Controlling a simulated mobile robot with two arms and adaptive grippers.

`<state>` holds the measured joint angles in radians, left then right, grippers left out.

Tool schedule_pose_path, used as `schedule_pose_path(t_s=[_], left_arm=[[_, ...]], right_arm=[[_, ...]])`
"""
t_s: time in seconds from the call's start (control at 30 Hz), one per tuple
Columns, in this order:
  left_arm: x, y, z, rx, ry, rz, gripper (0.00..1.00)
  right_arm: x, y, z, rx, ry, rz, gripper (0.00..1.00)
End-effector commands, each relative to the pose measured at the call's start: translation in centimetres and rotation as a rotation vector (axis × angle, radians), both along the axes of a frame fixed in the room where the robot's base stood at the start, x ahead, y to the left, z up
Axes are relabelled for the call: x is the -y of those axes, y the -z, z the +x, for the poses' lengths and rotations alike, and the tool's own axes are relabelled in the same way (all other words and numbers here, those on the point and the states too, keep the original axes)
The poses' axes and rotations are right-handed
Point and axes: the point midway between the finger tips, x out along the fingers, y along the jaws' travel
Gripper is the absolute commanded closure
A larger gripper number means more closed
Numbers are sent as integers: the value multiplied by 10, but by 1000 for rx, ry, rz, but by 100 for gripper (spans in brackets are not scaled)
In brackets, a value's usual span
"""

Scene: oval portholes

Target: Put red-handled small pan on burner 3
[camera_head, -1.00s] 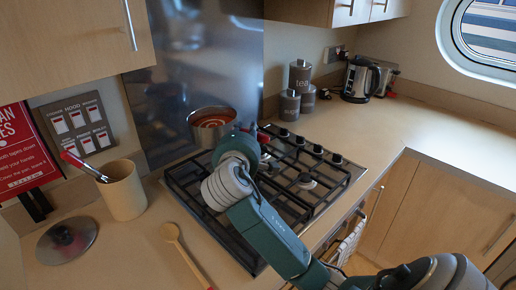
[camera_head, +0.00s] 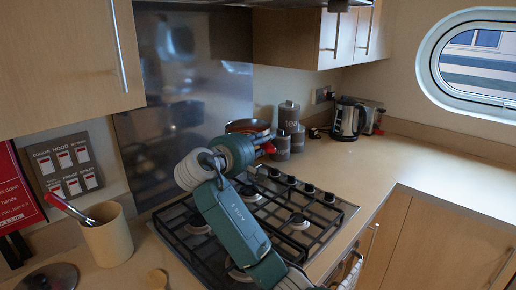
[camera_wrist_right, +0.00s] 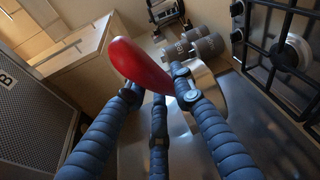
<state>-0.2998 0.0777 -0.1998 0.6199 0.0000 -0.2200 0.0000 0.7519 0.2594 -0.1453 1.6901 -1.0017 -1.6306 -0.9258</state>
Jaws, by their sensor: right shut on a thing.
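The small pan (camera_head: 246,125) shows in the head view above the back of the gas hob (camera_head: 340,208), partly hidden behind my right wrist. Its red handle (camera_head: 267,148) points toward my right gripper (camera_head: 257,144). In the right wrist view the red handle (camera_wrist_right: 140,65) lies between the fingers of my right gripper (camera_wrist_right: 158,92), which is shut on it. The pan appears held above the hob, level with the canisters behind. No burner numbers can be read. My left gripper is not in view.
Grey canisters (camera_head: 289,117) and a kettle (camera_head: 347,119) stand behind and right of the hob. A utensil pot (camera_head: 108,238) and a glass lid (camera_head: 50,278) are at left. Cupboards (camera_head: 295,38) hang above. The right-hand counter (camera_head: 375,165) is clear.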

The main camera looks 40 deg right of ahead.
Motion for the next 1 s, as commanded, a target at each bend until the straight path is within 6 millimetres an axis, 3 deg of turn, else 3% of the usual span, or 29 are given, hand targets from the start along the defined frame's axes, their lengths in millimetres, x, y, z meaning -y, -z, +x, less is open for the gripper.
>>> schedule_pose_path(t_s=[0.5, 0.77, 1.0], left_arm=[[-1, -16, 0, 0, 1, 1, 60], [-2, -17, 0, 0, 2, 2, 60], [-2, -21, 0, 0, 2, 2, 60]], right_arm=[[1, 100, 0, 11, -2, -12, 100], [1, 118, 0, 15, 0, -11, 100], [1, 147, 1, 12, -2, -12, 100]])
